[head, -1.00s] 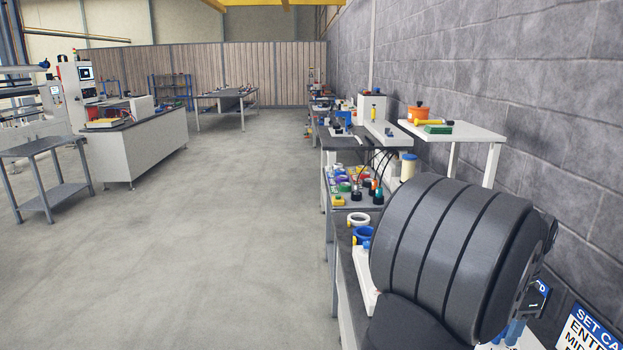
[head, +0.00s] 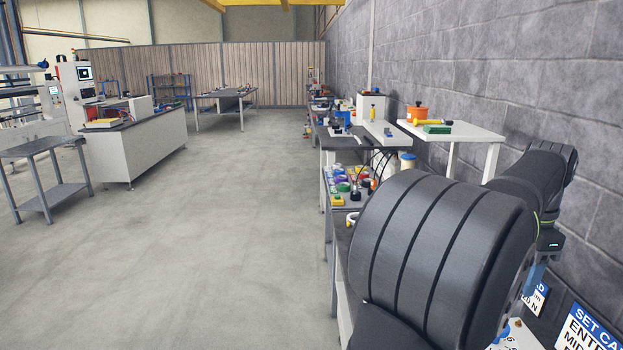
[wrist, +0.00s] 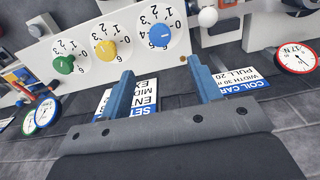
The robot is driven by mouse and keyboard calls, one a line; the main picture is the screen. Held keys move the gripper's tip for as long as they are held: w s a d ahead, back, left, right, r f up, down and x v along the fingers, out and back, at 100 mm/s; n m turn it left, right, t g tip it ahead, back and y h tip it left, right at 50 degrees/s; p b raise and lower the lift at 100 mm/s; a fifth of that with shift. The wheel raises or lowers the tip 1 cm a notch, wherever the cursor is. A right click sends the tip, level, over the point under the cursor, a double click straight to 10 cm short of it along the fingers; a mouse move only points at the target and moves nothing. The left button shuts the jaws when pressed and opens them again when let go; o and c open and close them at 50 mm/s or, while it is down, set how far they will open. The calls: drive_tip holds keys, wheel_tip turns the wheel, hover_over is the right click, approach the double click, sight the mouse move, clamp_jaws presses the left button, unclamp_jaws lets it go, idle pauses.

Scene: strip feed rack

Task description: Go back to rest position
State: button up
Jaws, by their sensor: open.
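My gripper (wrist: 160,97) shows in the wrist view with its two blue fingers apart and nothing between them. Beyond the fingertips is a white panel (wrist: 85,35) with green (wrist: 64,64), yellow (wrist: 106,50) and blue (wrist: 159,36) dials. The fingertips look apart from the dials. In the head view my dark arm fills the lower right, and the fingers are mostly hidden there.
Signs (wrist: 240,80) and a red-rimmed gauge (wrist: 296,56) lie around the panel. In the head view, a white table (head: 480,132) with an orange pot (head: 417,112) stands by the block wall (head: 480,60).

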wheel_tip(320, 180, up, 5)
wheel_tip(320, 180, down, 17)
drive_tip(key=shift+r, duration=0.2)
drive_tip(key=shift+f, duration=0.35)
drive_tip(key=n, duration=1.7)
idle(2.5)
